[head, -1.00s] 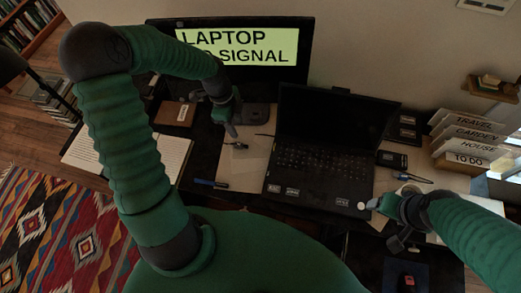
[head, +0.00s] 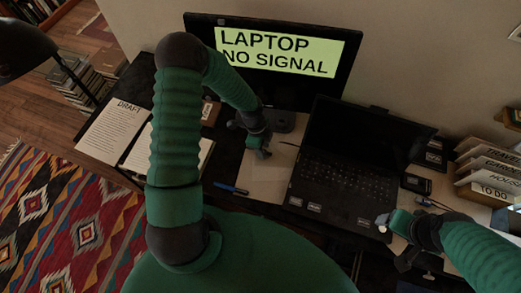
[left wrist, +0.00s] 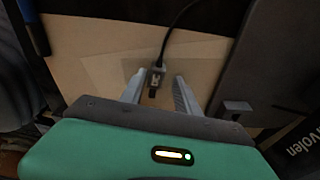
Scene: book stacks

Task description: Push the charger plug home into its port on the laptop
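The open black laptop (head: 345,182) lies on the desk, its side toward the left wrist view's right edge (left wrist: 268,50). The charger plug (left wrist: 156,78) is a small dark connector with a metal tip, on a dark cable running up and away. My left gripper (left wrist: 158,90) is open, its two grey fingers on either side of the plug with gaps visible. In the head view my left gripper (head: 262,152) is left of the laptop and hides the plug. The port cannot be made out. My right gripper (head: 388,222) is at the laptop's front right corner; its fingers are unclear.
A monitor (head: 275,50) reading "LAPTOP NO SIGNAL" stands behind. A blue pen (head: 230,188) lies on the desk and papers (head: 110,130) lie at left. Labelled folders (head: 490,165) stand at right. The tan mat (head: 268,185) left of the laptop is mostly clear.

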